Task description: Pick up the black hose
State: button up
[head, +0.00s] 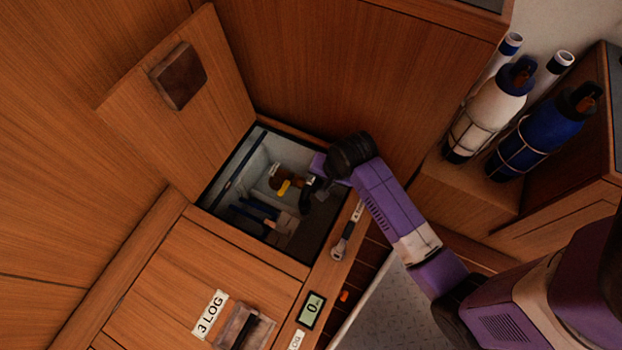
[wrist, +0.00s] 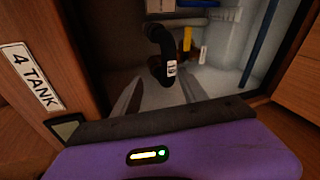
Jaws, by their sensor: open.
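The black hose (wrist: 158,45) is in the wrist view, a dark curved piece inside an open compartment with a white tag (wrist: 171,68) near its lower end. My gripper (wrist: 160,78) is open, with one pale finger on each side of the hose's lower end in the picture. I cannot tell whether the fingers touch it or how far beyond them it lies. In the head view my gripper (head: 322,176) reaches into the open compartment from the right. A dark shape beside it there is too small to identify surely.
The compartment's rim (head: 300,268) surrounds my gripper, and its lid (head: 180,105) stands open at the upper left. Inside are a yellow piece (head: 284,187) and blue pipes (head: 258,208). A closed hatch labelled LOG (head: 215,290) lies in front. Two bottles (head: 490,115) stand at upper right.

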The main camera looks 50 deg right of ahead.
aim_at(313, 180)
jog(key=w+f+m+b, duration=0.1)
jog(key=w+f+m+g+y+b, duration=0.1)
jog(key=shift+w+d+f, duration=0.1)
jog(key=shift+w+f, duration=0.1)
jog(key=shift+w, duration=0.2)
jog(key=b+x, duration=0.2)
jog(key=x, duration=0.1)
jog(key=b+x, duration=0.3)
jog(key=x, duration=0.1)
jog(key=shift+a+f, duration=0.25)
jog(key=shift+r, duration=0.1)
grip_shut()
